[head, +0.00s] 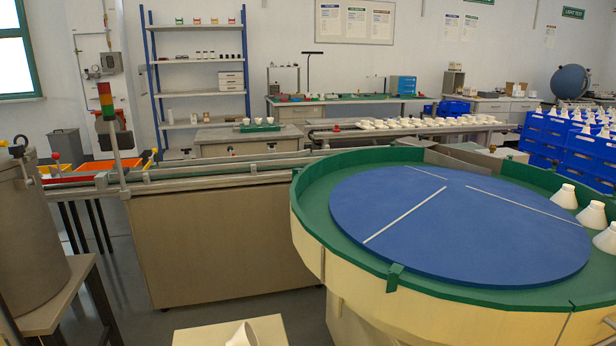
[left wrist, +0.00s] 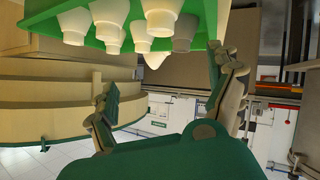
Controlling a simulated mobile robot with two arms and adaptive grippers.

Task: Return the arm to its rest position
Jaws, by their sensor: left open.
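My left gripper (left wrist: 166,78) shows only in the left wrist view. Its two dark green and grey fingers are spread wide apart with nothing between them. Several white bulbs (left wrist: 108,14) stand in a green tray (left wrist: 212,20) at the top of that view, beyond the fingertips and apart from them. That view appears upside down. Neither gripper shows in the head view, and my right gripper is in no view.
A round blue turntable (head: 470,232) with a green rim fills the right of the head view, with white bulbs (head: 592,214) at its right edge. A conveyor (head: 220,176) runs behind. A pale surface (head: 200,336) with a white piece (head: 242,336) is at the bottom. A grey drum (head: 38,235) stands left.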

